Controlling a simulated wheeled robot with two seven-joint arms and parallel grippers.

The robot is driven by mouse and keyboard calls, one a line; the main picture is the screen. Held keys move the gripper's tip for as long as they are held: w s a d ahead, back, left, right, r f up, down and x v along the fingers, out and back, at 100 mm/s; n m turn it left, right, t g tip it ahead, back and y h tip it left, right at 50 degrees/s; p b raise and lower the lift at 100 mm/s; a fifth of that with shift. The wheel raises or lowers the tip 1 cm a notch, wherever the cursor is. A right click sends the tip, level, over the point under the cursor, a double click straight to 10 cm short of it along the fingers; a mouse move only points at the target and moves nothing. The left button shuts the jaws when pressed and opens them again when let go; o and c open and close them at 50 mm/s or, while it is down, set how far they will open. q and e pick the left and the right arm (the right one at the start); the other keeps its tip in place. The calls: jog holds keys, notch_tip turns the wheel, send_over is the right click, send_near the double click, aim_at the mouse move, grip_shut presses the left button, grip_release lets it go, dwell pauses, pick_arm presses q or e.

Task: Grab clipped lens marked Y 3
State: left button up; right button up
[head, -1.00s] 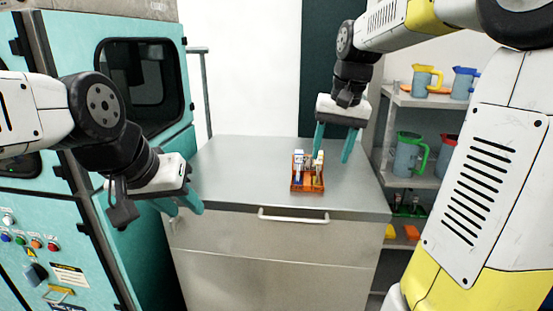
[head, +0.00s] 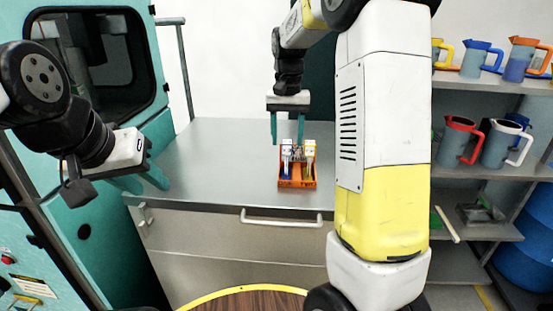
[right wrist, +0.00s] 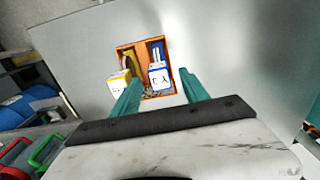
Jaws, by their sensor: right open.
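An orange tray (head: 297,184) stands on the grey metal counter and shows in the right wrist view (right wrist: 151,42). It holds a white module with blue parts (head: 286,159) and a white module with yellow parts (head: 309,160). In the right wrist view the blue one (right wrist: 160,76) bears a label that seems to read Y and a digit; the yellow one's label (right wrist: 118,83) is hard to read. My right gripper (head: 287,138) is open and empty, pointing down just above and behind the tray. My left gripper (head: 143,182) is open and empty at the counter's left edge.
The counter (head: 205,165) is bare left of the tray. A teal machine (head: 85,235) stands at the left. Shelves (head: 475,176) with several jugs are at the right. My right arm hides the counter's right part.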

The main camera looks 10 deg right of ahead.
aim_at(287, 160)
jog(key=shift+f, duration=1.3)
grip_shut()
jog(key=shift+r, duration=0.1)
